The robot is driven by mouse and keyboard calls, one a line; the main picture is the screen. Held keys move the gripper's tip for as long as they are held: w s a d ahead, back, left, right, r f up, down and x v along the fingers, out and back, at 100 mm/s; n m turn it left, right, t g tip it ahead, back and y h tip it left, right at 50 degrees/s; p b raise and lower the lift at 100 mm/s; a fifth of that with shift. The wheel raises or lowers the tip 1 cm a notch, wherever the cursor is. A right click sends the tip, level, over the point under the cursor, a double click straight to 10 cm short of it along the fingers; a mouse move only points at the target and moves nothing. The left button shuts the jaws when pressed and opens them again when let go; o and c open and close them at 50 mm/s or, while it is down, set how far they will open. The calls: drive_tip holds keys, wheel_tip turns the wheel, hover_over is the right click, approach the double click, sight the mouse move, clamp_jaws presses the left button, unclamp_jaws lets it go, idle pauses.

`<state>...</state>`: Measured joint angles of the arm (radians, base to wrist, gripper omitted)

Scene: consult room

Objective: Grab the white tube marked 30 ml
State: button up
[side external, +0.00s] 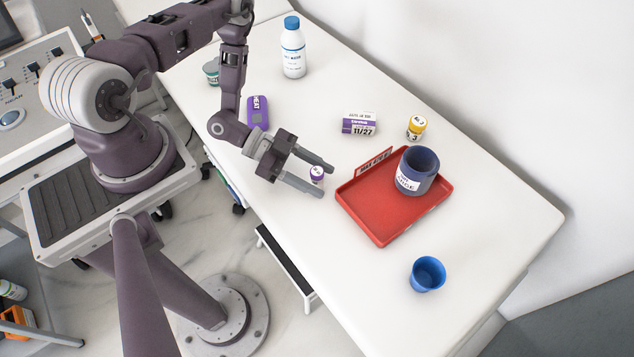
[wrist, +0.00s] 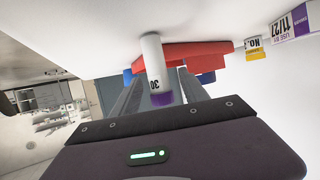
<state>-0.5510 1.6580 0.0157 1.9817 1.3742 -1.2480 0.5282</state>
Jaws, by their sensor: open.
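The white tube (wrist: 154,60) has a purple end and a label reading "30" in the wrist view; the rest of the marking is not readable. It also shows in the side view (side external: 316,173), small, with its purple top up, partly hidden by a finger. My gripper (side external: 327,183) is open, low over the white table, with its fingers on either side of the tube. In the wrist view the tube stands between the fingers of my gripper (wrist: 160,82). I cannot tell whether either finger touches it.
A red tray (side external: 375,229) with a dark blue pot (side external: 423,160) lies just right of my gripper. A blue cup (side external: 427,274), a yellow-capped bottle (side external: 416,127), a purple-and-white box (side external: 359,124), a purple item (side external: 258,112) and a blue-capped bottle (side external: 293,50) stand around.

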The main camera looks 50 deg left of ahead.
clamp_jaws()
drive_tip(key=shift+r, duration=0.1)
